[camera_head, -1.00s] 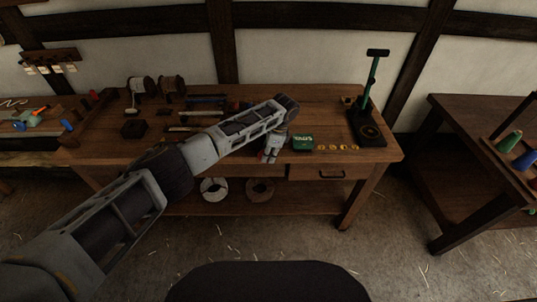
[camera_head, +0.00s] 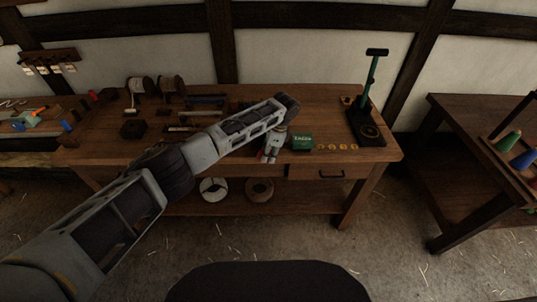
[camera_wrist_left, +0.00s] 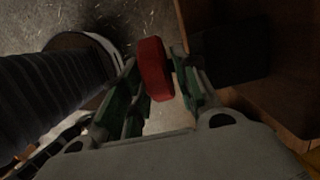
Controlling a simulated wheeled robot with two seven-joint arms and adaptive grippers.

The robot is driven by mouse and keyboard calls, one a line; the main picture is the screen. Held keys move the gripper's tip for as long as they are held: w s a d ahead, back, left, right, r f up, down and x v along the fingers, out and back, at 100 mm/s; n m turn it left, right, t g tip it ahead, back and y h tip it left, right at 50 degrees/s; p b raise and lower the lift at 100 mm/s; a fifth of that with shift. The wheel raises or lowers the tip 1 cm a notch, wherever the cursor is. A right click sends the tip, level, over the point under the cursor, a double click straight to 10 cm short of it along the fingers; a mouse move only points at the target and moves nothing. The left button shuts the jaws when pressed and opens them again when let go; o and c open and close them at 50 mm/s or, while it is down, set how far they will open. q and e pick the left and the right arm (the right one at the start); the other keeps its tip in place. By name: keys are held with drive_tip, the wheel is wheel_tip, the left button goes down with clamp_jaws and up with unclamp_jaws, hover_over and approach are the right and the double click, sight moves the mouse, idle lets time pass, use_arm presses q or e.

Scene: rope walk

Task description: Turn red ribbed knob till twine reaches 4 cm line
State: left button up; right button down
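A red knob (camera_wrist_left: 153,70) stands out between the fingers of my left gripper (camera_wrist_left: 155,75) in the left wrist view, near the fingertips. A finger lies close on each side of it; whether both touch it is unclear. In the head view my left gripper (camera_head: 270,156) points down at the workbench's front edge, with a bit of red at its tips. No twine or 4 cm line can be made out. My right gripper is not in view.
The workbench (camera_head: 330,100) carries a green box (camera_head: 302,142) just right of the gripper, several small yellow pieces, a green-posted stand (camera_head: 369,95), and spools (camera_head: 138,88) at the back left. A drawer (camera_head: 330,172) is below. Another table (camera_head: 465,190) stands right.

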use_arm(q)
drive_tip(key=v, duration=1.1)
drive_tip(key=shift+r, duration=0.25)
drive_tip(key=a+f+n+g+h, duration=0.1)
drive_tip(key=a+f, duration=0.3)
drive_tip(key=a, duration=0.5)
drive_tip(key=a+f+n+g+h, duration=0.1)
drive_tip(key=a+f, duration=0.3)
drive_tip(key=a, duration=0.4)
drive_tip(key=d+r+m+t+h, duration=0.2)
drive_tip(key=d+r+h, duration=0.3)
drive_tip(key=d+r, duration=0.3)
drive_tip(key=shift+r, duration=0.2)
drive_tip(key=shift+d+f, duration=0.15)
